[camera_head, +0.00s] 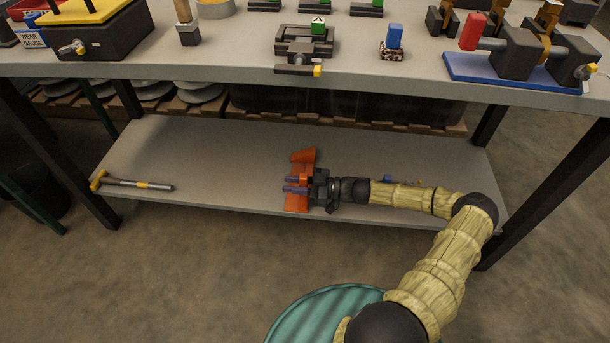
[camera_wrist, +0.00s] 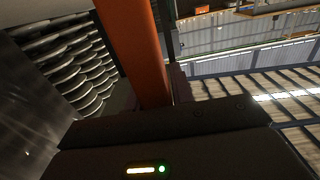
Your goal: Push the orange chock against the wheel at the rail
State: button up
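The orange chock (camera_head: 303,155) is on the grey lower shelf of the workbench, near the middle. In the wrist view an orange bar (camera_wrist: 138,45) rises from the dark gripper body, close beside a thin dark edge. I cannot make out a wheel or a rail in either view.
A hammer (camera_head: 135,184) lies at the shelf's left end. Small blue and yellow bits (camera_head: 388,179) lie behind my forearm. The benchtop (camera_head: 220,72) overhangs the shelf and bears a blue-based fixture (camera_head: 510,70) and other parts. The shelf between hammer and chock is clear.

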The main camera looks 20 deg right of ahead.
jog(key=shift+d, duration=0.1)
grip_shut()
jog(key=shift+w+r, duration=0.1)
dwell(0.9)
